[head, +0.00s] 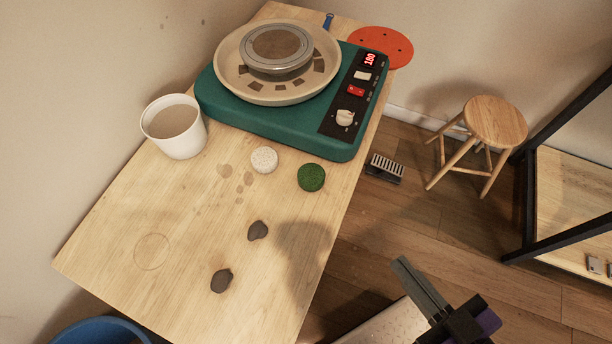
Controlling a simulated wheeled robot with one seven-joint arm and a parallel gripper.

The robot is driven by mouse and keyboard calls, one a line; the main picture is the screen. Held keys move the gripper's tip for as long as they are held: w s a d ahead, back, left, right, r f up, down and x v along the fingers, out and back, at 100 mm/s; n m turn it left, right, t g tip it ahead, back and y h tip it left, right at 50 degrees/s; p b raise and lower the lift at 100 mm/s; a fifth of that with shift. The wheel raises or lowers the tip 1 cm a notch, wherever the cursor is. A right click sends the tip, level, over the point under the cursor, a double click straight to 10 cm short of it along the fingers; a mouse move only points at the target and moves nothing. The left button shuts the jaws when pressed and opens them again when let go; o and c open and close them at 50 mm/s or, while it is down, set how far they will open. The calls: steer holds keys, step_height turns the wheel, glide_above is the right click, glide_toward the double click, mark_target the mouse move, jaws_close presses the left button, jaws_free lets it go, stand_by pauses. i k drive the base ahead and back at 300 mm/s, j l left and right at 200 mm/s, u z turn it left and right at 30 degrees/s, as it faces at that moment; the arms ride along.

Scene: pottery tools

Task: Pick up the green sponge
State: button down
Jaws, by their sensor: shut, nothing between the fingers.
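The green sponge (311,177) is a small round dark green disc. It lies on the wooden table (190,232) near its right edge, just in front of the teal pottery wheel (270,124). A whitish round sponge (264,160) lies to its left, apart from it. My gripper (407,268) is at the lower right, off the table's right side, well apart from the green sponge. Its fingers are together and empty.
A white cup (174,126) stands left of the wheel. Two dark clay lumps (257,230) (221,280) lie on the table's front half. A wooden stool (494,122) and a black-framed shelf (531,205) stand at the right. A blue bucket (95,330) is at the lower left.

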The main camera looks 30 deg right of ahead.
mark_target(311, 177)
steer(key=i+l+u, duration=0.1)
steer(key=u, duration=0.25)
steer(key=i+l+u, duration=0.1)
steer(key=u, duration=0.25)
steer(key=i+l+u, duration=0.1)
steer(key=u, duration=0.2)
steer(key=l, duration=0.1)
